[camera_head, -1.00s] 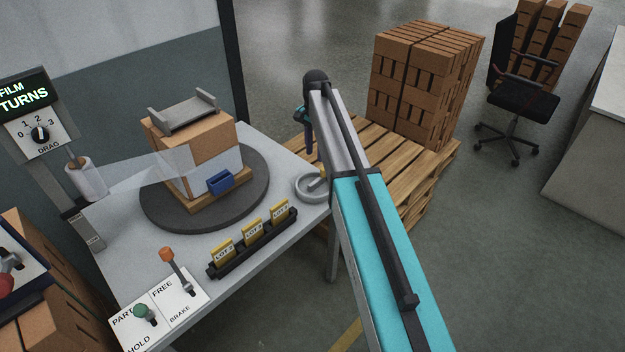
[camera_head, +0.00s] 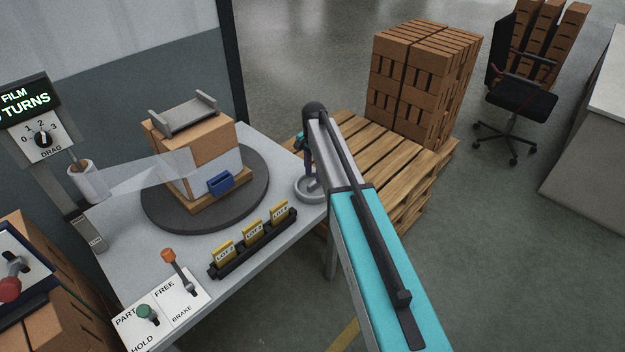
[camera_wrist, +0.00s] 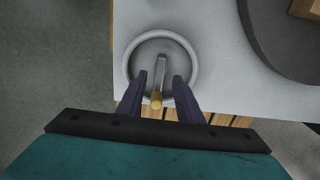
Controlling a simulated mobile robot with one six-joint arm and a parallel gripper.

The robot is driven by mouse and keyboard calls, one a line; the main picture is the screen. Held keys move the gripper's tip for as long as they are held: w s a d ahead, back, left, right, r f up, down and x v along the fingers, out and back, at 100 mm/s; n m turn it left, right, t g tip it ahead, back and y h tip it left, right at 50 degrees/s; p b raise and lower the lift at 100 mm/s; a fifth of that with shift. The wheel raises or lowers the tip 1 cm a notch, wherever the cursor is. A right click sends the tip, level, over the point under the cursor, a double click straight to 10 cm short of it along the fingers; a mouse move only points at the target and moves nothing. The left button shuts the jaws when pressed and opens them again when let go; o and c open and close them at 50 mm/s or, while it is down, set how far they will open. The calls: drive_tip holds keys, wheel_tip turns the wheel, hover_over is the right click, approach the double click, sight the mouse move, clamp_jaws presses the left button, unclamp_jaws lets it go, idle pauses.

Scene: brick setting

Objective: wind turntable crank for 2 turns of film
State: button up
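The crank is a grey round dish (camera_head: 301,190) with a lever arm (camera_wrist: 160,72) and a tan knob (camera_wrist: 156,98), at the right corner of the table. In the wrist view its rim (camera_wrist: 131,60) shows whole and the knob points toward me. My gripper (camera_wrist: 157,82) is open, its two dark fingers on either side of the lever and knob, with gaps on both sides. In the head view my gripper (camera_head: 307,165) is over the dish and partly hidden by my arm. The dark turntable (camera_head: 165,215) carries a brick pack (camera_head: 205,150) with clear film (camera_head: 150,175) running from a roll (camera_head: 88,182).
A FILM TURNS display (camera_head: 22,102) and drag dial (camera_head: 42,139) stand at the left. A lot-card rack (camera_head: 250,243), an orange-knobbed brake lever (camera_head: 170,256) and a green-knobbed lever (camera_head: 146,312) sit along the front. A wooden pallet (camera_head: 385,150) with bricks stands beyond the crank.

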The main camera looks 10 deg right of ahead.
sight(314, 182)
drive_tip(key=shift+f+p, duration=0.45)
drive_tip(key=shift+f, duration=1.7)
clamp_jaws()
